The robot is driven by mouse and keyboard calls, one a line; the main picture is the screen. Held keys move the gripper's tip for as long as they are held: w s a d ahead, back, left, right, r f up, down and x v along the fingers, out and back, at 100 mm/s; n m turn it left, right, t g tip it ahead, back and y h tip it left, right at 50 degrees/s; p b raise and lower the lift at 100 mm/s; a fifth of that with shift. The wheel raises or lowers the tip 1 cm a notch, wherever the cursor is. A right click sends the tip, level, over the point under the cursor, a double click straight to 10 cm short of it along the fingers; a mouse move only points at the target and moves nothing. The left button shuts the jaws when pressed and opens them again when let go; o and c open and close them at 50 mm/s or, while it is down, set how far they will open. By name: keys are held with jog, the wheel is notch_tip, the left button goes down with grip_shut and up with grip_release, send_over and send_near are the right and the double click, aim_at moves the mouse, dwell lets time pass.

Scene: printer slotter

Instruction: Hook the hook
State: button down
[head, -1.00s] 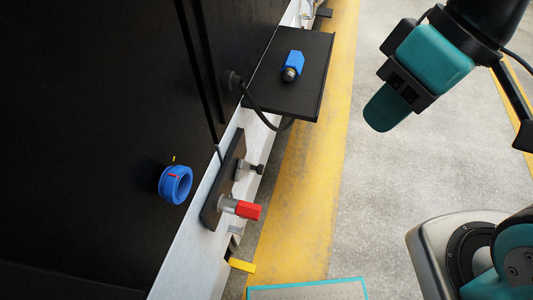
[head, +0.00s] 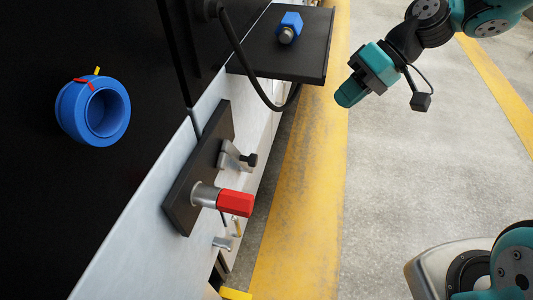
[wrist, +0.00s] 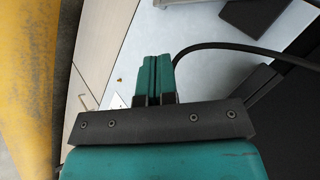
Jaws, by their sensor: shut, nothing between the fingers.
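My gripper (head: 347,95) hangs over the floor to the right of the machine, apart from everything. In the wrist view its two teal fingers (wrist: 153,80) are together and empty. I cannot tell for certain which part is the hook. A metal bracket with a black knob (head: 237,157) sits on a dark plate (head: 182,205) on the machine's side. Below it are a small metal fitting (head: 222,242) and a small yellowish piece (head: 237,226), too small to make out. A tiny yellow piece (wrist: 121,81) shows near the fingers in the wrist view, on the pale panel.
A red-tipped metal knob (head: 235,204) sticks out from the dark plate. A blue ring (head: 95,110) is on the black wall.

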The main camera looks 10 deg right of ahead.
jog(key=n+g+y, duration=0.1)
jog(key=w+r+n+g+y, duration=0.1)
jog(key=n, duration=0.1)
jog(key=d+n+y, duration=0.1)
jog(key=shift+w+d+r+n+g+y, duration=0.1)
jog(key=shift+w+r+n+g+y, duration=0.25)
jog(key=shift+r+n+g+y, duration=0.05)
jog(key=x, duration=2)
jog(key=shift+b, duration=0.3)
jog(key=shift+s+f, duration=0.1)
